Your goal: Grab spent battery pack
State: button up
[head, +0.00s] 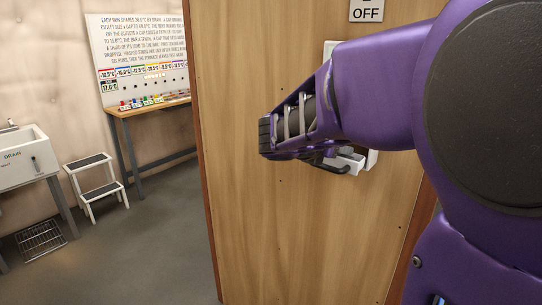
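My purple arm reaches in from the right, and my gripper (325,163) is in front of the wooden panel. Its dark lower parts are beside a white fixture (352,161) on the panel, and I cannot tell whether they touch it. My arm hides much of the fixture; only its upper edge and a blocky lower part show. I cannot make out a spent battery pack for certain, or whether the white part is one. The fingers are seen from behind and partly hidden, so their opening does not show.
The wooden panel (245,210) fills the middle, with an OFF sign (367,10) at its top. On the left are a bench (150,108) with small coloured items, a white step stool (95,185), a sink (28,160) and a floor grate (40,240). Grey floor (140,250) is clear.

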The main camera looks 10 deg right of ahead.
jog(key=shift+s, duration=0.1)
jog(key=shift+c, duration=0.6)
grip_shut()
jog(key=shift+r, duration=0.1)
